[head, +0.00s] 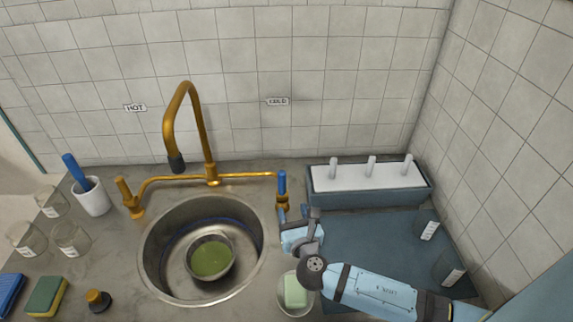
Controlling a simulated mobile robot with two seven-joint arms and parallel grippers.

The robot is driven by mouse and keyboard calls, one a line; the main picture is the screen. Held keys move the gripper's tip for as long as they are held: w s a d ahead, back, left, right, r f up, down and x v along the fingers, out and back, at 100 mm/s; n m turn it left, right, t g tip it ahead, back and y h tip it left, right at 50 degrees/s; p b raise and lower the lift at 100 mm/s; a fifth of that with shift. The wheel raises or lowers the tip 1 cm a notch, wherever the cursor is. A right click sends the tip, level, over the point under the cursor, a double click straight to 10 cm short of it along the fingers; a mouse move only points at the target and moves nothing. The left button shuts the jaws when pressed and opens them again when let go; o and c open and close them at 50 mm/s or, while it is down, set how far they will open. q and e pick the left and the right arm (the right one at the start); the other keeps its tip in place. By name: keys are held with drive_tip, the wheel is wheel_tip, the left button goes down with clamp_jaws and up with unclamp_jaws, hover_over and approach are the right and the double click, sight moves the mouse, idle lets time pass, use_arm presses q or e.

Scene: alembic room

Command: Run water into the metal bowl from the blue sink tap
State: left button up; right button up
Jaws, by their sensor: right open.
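The metal bowl (232,268) sits inside the round steel sink (160,285), and a flat green surface shows in it. The brass faucet (207,140) arches above the sink, its dark spout tip (176,164) pointing down behind the bowl. No stream of water shows below the spout. The blue sink tap (282,182) stands upright at the right end of the brass pipe, under the COLD label. My right gripper (293,214) is open just below and in front of the blue tap; I cannot tell whether it touches the tap's base. My left gripper is out of view.
A brass tap (124,190) stands at the left pipe end, below the HOT label. A soap dish (296,307) with green soap lies under my right forearm. A rack (368,183) and dark mat (385,235) are at right. Jars (70,238), a cup (92,198) and sponge (46,297) are left.

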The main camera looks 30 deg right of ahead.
sight(282, 183)
drive_tip(key=p+x, duration=0.1)
drive_tip(key=x, duration=1.3)
drive_tip(key=shift+r+p, duration=0.1)
drive_tip(key=shift+p, duration=0.2)
clamp_jaws()
drive_tip(key=t+b, duration=0.1)
drive_tip(key=b, duration=0.2)
drive_tip(key=s+t+b, duration=0.1)
drive_tip(key=b, duration=0.3)
drive_tip(key=shift+s+a+n, duration=0.1)
drive_tip(key=shift+a+n, duration=0.2)
drive_tip(key=shift+s+t+b, duration=0.15)
drive_tip(key=shift+t+b, duration=0.25)
drive_tip(key=shift+b, duration=0.05)
drive_tip(key=shift+r, duration=0.15)
